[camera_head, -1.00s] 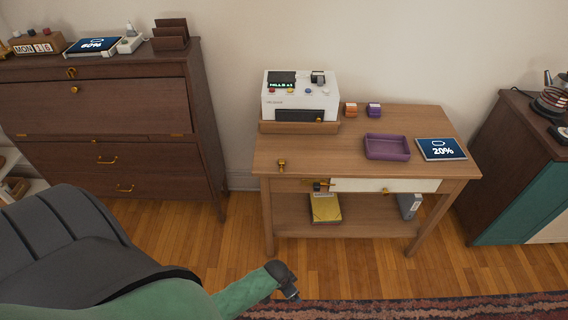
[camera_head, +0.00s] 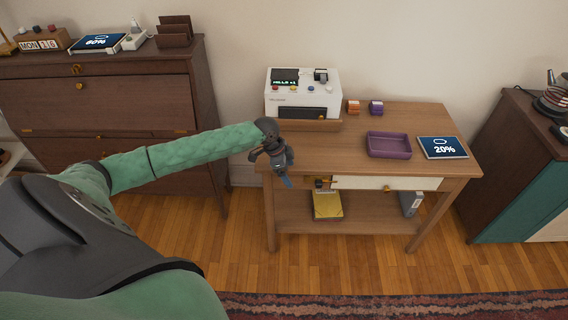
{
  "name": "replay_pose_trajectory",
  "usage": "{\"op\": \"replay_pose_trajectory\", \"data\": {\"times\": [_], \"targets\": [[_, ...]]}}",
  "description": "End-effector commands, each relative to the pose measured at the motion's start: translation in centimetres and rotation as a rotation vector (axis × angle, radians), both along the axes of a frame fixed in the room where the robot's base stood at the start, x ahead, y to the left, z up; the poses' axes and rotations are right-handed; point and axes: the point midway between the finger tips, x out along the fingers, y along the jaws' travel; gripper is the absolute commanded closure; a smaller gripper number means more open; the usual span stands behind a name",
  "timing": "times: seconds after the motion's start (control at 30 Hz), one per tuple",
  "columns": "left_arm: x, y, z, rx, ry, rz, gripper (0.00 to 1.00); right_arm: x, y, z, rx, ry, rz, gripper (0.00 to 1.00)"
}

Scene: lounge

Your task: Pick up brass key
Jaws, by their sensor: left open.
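My left gripper (camera_head: 284,174) is open at the front left corner of the wooden side table (camera_head: 340,150), pointing down. Its arm reaches in from the left. I cannot make out the brass key for certain. The small brass item seen earlier on that corner is now hidden behind my gripper. Another small dark and brass piece (camera_head: 320,183) sits at the front of the table, left of the white drawer (camera_head: 370,183); it is too small to identify. My right gripper does not show.
A white machine (camera_head: 303,95) stands at the table's back left. Orange (camera_head: 353,107) and purple (camera_head: 376,107) blocks, a purple tray (camera_head: 389,145) and a tablet (camera_head: 442,147) are to its right. A yellow book (camera_head: 327,206) lies on the lower shelf. A dark cabinet (camera_head: 100,110) stands left.

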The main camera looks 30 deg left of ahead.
Motion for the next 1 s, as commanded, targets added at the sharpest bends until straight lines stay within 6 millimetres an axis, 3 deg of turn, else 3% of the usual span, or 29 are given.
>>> {"op": "replay_pose_trajectory", "data": {"times": [0.03,0.1,0.33,0.53,0.6,1.0], "targets": [[1.0,1.9,1.1,0.007,-0.004,0.005,0.14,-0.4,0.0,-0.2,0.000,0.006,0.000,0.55],[1.9,3.7,2.4,0.006,-0.008,0.006,0.14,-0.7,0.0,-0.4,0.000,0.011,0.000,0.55],[3.6,7.8,5.3,0.001,-0.018,0.016,0.14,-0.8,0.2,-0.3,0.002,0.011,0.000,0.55],[4.0,7.8,4.8,-0.004,-0.019,0.018,0.14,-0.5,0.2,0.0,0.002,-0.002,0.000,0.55],[4.1,7.6,4.2,-0.003,-0.018,0.019,0.14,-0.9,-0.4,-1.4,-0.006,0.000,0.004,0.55],[4.5,6.9,1.6,-0.003,-0.018,0.017,0.14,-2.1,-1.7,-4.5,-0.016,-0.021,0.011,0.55]]}}
